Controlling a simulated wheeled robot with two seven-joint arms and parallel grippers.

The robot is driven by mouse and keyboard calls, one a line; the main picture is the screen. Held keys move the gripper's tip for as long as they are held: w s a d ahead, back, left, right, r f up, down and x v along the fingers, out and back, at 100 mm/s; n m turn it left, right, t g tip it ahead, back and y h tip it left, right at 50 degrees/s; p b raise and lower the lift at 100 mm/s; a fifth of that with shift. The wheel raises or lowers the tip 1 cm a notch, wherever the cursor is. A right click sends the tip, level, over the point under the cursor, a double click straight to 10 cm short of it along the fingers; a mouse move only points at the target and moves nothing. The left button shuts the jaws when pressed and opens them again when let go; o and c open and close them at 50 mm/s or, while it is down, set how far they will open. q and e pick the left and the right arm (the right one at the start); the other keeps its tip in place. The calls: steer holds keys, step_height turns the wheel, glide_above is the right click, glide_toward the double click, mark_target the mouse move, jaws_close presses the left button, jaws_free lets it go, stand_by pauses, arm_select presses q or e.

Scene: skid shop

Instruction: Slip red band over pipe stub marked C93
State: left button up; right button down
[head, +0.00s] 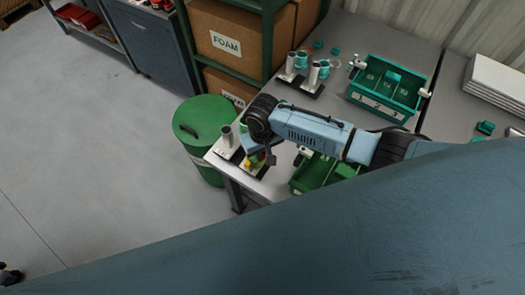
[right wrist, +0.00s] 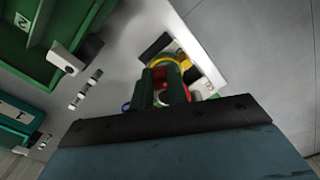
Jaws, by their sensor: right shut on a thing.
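My right gripper (head: 262,158) reaches down over the near left corner of the grey workbench. In the right wrist view its fingers (right wrist: 166,87) are shut on a red band (right wrist: 160,76), mostly hidden between them. Just beyond the fingers a yellow ring (right wrist: 183,60) shows, with green and blue bits around it; the yellow also shows in the head view (head: 254,167). Two more pipe stubs (head: 290,63) (head: 313,74) stand farther back. No C93 mark is legible. My left gripper is not seen.
A green tray (head: 300,182) lies right of the gripper, partly under my arm. A teal divided bin (head: 382,101) stands farther back. Teal rings (head: 301,60) lie by the back stubs. A green drum (head: 188,122) stands beside the bench.

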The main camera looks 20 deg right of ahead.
steer(key=shift+f, duration=0.75)
stand_by(0.3)
steer(key=shift+f, duration=0.25)
steer(key=shift+p, duration=0.65)
stand_by(1.5)
steer(key=shift+f, duration=0.85)
stand_by(1.5)
steer(key=shift+f, duration=0.2)
stand_by(0.4)
steer(key=shift+f, duration=0.3)
steer(key=shift+f, duration=0.15)
stand_by(0.3)
steer(key=shift+f+b, duration=0.35)
steer(key=shift+f, duration=0.2)
